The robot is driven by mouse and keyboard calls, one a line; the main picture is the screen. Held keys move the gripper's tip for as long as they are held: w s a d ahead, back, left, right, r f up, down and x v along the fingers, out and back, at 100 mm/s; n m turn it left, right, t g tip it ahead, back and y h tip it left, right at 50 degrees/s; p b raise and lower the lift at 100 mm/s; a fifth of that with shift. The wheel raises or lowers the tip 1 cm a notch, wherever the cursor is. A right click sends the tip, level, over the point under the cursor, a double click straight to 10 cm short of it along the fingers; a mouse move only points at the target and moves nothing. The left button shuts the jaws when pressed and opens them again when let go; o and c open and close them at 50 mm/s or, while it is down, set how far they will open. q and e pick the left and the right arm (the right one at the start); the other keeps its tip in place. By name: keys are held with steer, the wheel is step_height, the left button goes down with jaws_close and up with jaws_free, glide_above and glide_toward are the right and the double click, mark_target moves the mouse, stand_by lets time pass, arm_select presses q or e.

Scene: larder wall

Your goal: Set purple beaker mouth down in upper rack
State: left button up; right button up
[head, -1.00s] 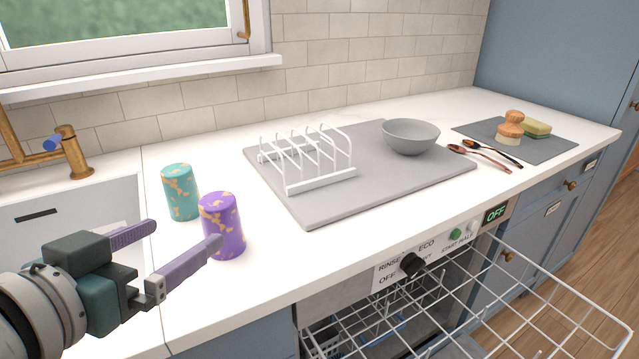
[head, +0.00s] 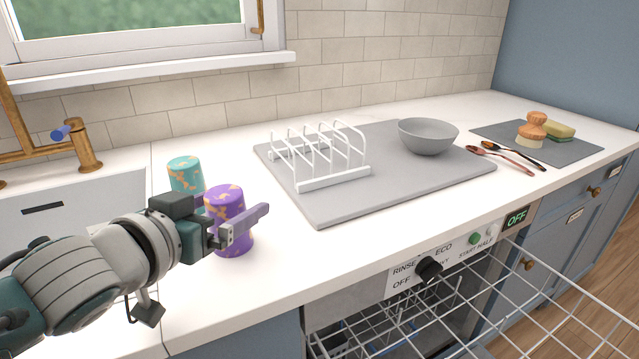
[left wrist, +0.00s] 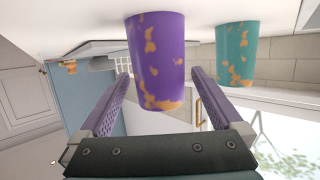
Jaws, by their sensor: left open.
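The purple beaker (head: 225,205) with orange patches stands upright on the white counter near its front edge. Its wider end is down and its top looks closed. In the left wrist view the purple beaker (left wrist: 158,60) sits between the two spread fingers, with gaps visible on both sides. The white wire upper rack (head: 570,283) is pulled out of the dishwasher at the lower right. My right gripper is out of view.
A teal beaker (head: 185,176) stands just behind the purple one. A grey board (head: 400,190) holds a white toast-type rack (head: 335,180) and a grey bowl (head: 428,137). Spoons, a brush and a sponge lie further right. The sink and tap (head: 85,150) are left.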

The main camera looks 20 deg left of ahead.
arm_select(q)
steer(key=c, duration=1.4)
